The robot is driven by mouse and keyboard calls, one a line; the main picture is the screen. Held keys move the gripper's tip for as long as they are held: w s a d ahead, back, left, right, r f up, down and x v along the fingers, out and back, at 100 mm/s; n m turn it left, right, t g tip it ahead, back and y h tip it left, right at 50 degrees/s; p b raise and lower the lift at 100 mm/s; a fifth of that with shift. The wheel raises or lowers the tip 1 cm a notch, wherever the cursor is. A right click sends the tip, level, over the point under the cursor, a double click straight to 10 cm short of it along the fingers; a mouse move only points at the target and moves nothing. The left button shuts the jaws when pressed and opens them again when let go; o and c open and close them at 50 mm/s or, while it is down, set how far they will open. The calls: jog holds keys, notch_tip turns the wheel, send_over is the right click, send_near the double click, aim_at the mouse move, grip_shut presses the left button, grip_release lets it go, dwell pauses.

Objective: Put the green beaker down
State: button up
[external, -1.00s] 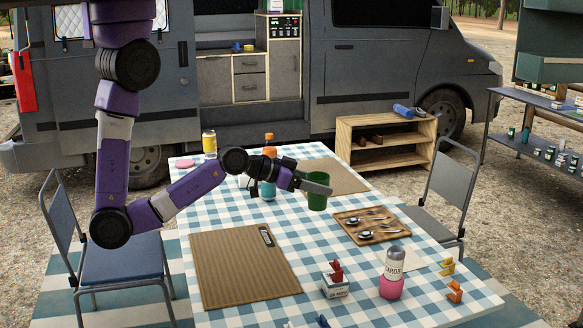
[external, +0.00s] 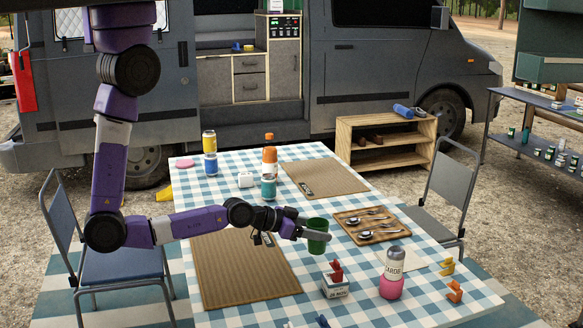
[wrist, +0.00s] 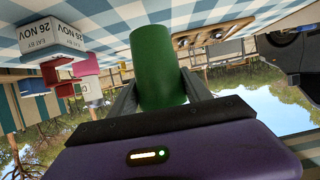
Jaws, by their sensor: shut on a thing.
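The green beaker (external: 317,237) is held between the fingers of my gripper (external: 312,235), in the middle of the checked table (external: 336,284). In the wrist view the beaker (wrist: 157,65) fills the space between the two fingers (wrist: 163,92), and my gripper is shut on it. The beaker looks about upright in the external view. It is close to the tabletop; I cannot tell whether its base touches the cloth. It is just left of the wooden cutlery tray (external: 398,236).
A brown placemat (external: 235,280) lies under my forearm, another (external: 335,181) farther back. An orange-capped bottle (external: 270,154) and teal can (external: 268,187) stand behind.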

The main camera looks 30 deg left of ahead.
aim_at(316, 242)
jog(key=shift+f, duration=2.15)
jog(key=shift+f, duration=0.15)
jog(key=o, duration=1.3)
jog(key=shift+o, duration=0.2)
jog(key=shift+r, duration=0.2)
jog(key=b+v, duration=0.1)
jog(key=v, duration=1.1)
jog(key=s+a+r+n+t+y, duration=0.1)
jog(key=s+a+r+n+y, duration=0.1)
jog(key=a, duration=0.7)
jog(key=s+a+r+n+t+y, duration=0.2)
jog(key=a+r+n+y, duration=0.2)
jog(key=a, duration=0.5)
jog(key=s+a+r+n+t+y, duration=0.2)
jog(key=a+r, duration=0.4)
jog(key=a, duration=0.3)
jog(key=shift+a+n+y, duration=0.25)
jog(key=shift+n+y, duration=0.25)
jog(key=shift+y, duration=0.2)
